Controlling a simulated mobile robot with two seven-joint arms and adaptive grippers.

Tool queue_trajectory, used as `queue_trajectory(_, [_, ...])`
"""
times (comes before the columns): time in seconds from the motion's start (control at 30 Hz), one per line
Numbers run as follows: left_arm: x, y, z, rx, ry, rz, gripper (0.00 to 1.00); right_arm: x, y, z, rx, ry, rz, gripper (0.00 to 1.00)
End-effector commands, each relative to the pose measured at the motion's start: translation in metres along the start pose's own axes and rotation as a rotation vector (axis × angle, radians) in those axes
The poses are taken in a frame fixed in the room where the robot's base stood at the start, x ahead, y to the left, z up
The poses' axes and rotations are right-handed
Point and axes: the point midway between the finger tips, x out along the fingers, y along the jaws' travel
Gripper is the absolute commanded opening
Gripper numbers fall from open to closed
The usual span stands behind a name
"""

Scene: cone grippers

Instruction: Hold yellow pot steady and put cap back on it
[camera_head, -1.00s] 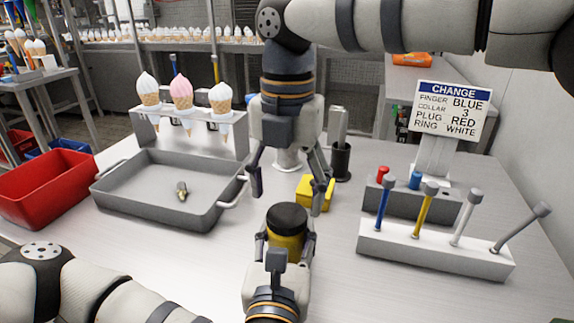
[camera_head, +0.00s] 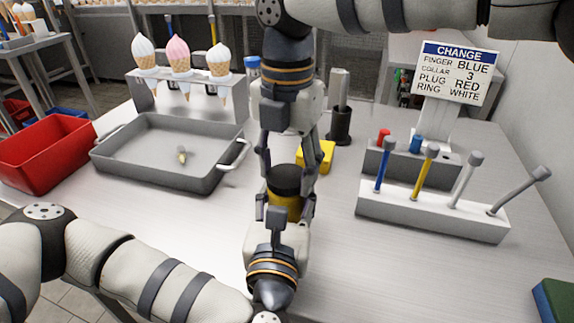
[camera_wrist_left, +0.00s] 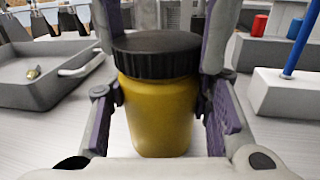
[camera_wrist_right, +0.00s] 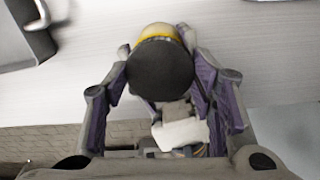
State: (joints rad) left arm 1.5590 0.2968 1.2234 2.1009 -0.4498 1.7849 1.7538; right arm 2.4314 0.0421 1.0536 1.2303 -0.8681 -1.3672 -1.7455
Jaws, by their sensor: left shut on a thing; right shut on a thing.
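The yellow pot (camera_head: 284,203) is upright in my left gripper (camera_head: 284,212), whose fingers are shut on its sides; it fills the left wrist view (camera_wrist_left: 160,115). The ribbed black cap (camera_head: 285,180) sits level on top of the pot, with no gap that I can see in the left wrist view (camera_wrist_left: 155,55). Whether it is screwed tight I cannot tell. My right gripper (camera_head: 288,172) reaches down from above and is shut with its fingers on either side of the cap. In the right wrist view the cap (camera_wrist_right: 160,70) lies between its fingers, mostly hiding the pot.
A grey tray (camera_head: 120,167) with a small metal part (camera_head: 181,155) stands left, beside a red bin (camera_head: 40,155). A yellow block (camera_head: 318,157) lies just behind the pot. A rack (camera_head: 435,215) of coloured rods and a sign (camera_head: 455,70) stand right.

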Motion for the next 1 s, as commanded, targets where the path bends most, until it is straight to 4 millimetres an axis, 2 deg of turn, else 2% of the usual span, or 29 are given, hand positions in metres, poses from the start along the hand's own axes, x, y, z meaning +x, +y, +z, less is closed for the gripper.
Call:
queue_trajectory(0.07, [0.0004,0.0001,0.0020,-0.003,-0.005,0.001,0.00,-0.0012,0.0003,0.0005,0.238,-0.006,-0.001,0.18])
queue_trajectory(0.3, [0.0004,0.0002,0.0023,-0.003,-0.006,0.002,0.00,-0.0003,-0.0001,0.0011,1.255,-0.003,0.001,0.17])
queue_trajectory(0.43, [0.0005,0.0003,0.0025,-0.003,-0.006,0.002,0.00,0.0005,-0.0001,0.0009,1.624,0.002,0.000,0.17])
queue_trajectory(0.5, [0.0005,0.0004,0.0025,-0.004,-0.007,0.003,0.00,0.0005,-0.0002,0.0009,1.734,0.005,0.000,0.17])
queue_trajectory(0.6, [0.0005,0.0004,0.0027,-0.004,-0.007,0.003,0.00,0.0008,0.0001,0.0005,1.800,0.008,-0.002,0.17])
queue_trajectory(0.83, [0.0006,0.0003,0.0029,-0.004,-0.008,0.002,0.00,0.0012,-0.0002,0.0002,1.803,0.008,-0.004,0.17])
queue_trajectory(0.87, [0.0006,0.0003,0.0029,-0.004,-0.007,0.002,0.00,0.0012,-0.0002,0.0002,1.803,0.008,-0.004,0.53])
queue_trajectory(0.93, [0.0005,0.0003,0.0028,-0.004,-0.007,0.002,0.00,0.0012,-0.0002,0.0001,1.802,0.008,-0.004,0.69])
queue_trajectory(1.0, [0.0005,0.0002,0.0025,-0.003,-0.006,0.002,0.00,0.0010,-0.0002,0.0001,1.801,0.008,-0.004,0.71])
